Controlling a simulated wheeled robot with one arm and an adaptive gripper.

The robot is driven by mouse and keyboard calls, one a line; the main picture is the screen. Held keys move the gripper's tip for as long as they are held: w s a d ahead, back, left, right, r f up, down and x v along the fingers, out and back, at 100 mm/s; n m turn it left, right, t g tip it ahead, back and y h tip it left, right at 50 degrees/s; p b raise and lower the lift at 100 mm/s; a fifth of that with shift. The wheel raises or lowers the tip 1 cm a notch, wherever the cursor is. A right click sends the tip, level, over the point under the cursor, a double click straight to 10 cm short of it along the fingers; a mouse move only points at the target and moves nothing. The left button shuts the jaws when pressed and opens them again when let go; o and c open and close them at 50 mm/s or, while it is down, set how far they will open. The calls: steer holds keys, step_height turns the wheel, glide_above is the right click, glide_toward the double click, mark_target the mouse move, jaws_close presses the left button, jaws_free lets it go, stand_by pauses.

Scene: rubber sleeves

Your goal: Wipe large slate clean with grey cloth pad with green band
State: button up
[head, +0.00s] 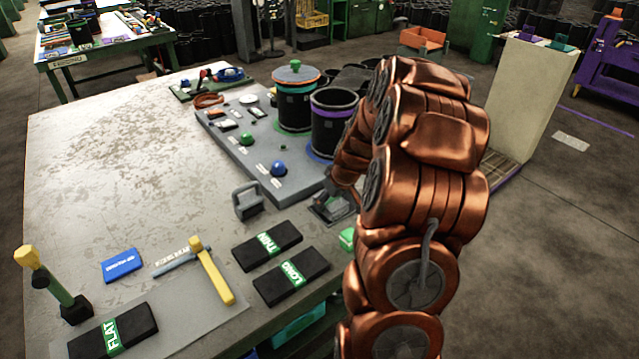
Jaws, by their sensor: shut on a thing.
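My gripper (333,207) is at the right side of the table, low over the top and partly hidden by my copper arm. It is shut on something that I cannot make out. A small green patch (347,238) shows beside my arm, just below the gripper; whether it is the cloth pad's band I cannot tell. Dark pads with green bands lie at the front: one marked FLAT (113,332), one marked THIN (267,246) and one marked LONG (291,276). I cannot clearly identify the large slate or any marks on it.
A grey block with a handle (247,200) stands left of my gripper. The table's left (90,180) is clear.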

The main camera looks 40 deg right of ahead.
steer(key=shift+a, duration=1.6)
steer(key=shift+a+r, duration=0.15)
steer(key=shift+a, duration=0.05)
step_height(320, 180, up, 8)
steer(key=shift+w, duration=0.1)
